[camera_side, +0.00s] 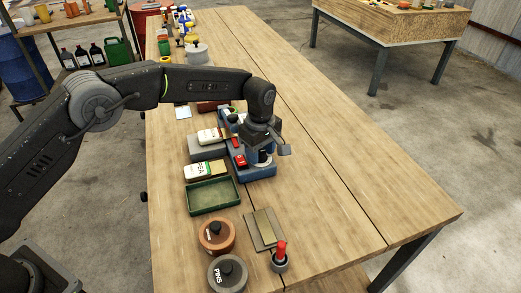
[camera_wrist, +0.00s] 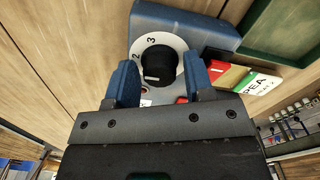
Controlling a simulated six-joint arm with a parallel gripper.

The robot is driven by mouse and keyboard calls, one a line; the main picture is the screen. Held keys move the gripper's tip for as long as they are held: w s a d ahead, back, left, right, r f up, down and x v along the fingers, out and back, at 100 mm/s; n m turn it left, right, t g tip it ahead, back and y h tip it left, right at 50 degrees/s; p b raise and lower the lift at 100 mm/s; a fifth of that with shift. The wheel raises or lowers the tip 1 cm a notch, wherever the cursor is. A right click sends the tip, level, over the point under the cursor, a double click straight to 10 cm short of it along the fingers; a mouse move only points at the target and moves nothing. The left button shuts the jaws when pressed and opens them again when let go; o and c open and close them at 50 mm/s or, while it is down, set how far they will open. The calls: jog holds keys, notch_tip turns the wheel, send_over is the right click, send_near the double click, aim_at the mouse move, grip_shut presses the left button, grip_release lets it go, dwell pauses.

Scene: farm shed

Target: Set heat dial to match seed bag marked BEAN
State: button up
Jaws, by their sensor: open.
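The heat dial is a black knob (camera_wrist: 158,68) on a white plate marked 2 and 3, set on a blue box (camera_wrist: 185,18); this box also shows in the side view (camera_side: 262,172). A white mark sits on the knob's lower left. My gripper (camera_wrist: 160,78) is open, its blue fingers on either side of the knob; whether they touch it is unclear. In the side view my gripper (camera_side: 264,152) is over the box and hides the dial. A bag marked PEA (camera_side: 203,171) lies beside the box. Another bag (camera_side: 209,136) lies behind it; its word is unreadable.
A green tray (camera_side: 213,209) is in front of the bags. A copper pot (camera_side: 215,250), a PINS pot (camera_side: 228,275), a brass plate (camera_side: 263,230) and a red-handled tool (camera_side: 280,252) stand near the front. The table's right side is clear.

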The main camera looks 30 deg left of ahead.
jog(key=shift+c, duration=0.5)
jog(key=c, duration=0.5)
jog(key=m, duration=1.2)
jog(key=shift+r, duration=0.1)
dwell(0.4)
jog(key=o, duration=0.6)
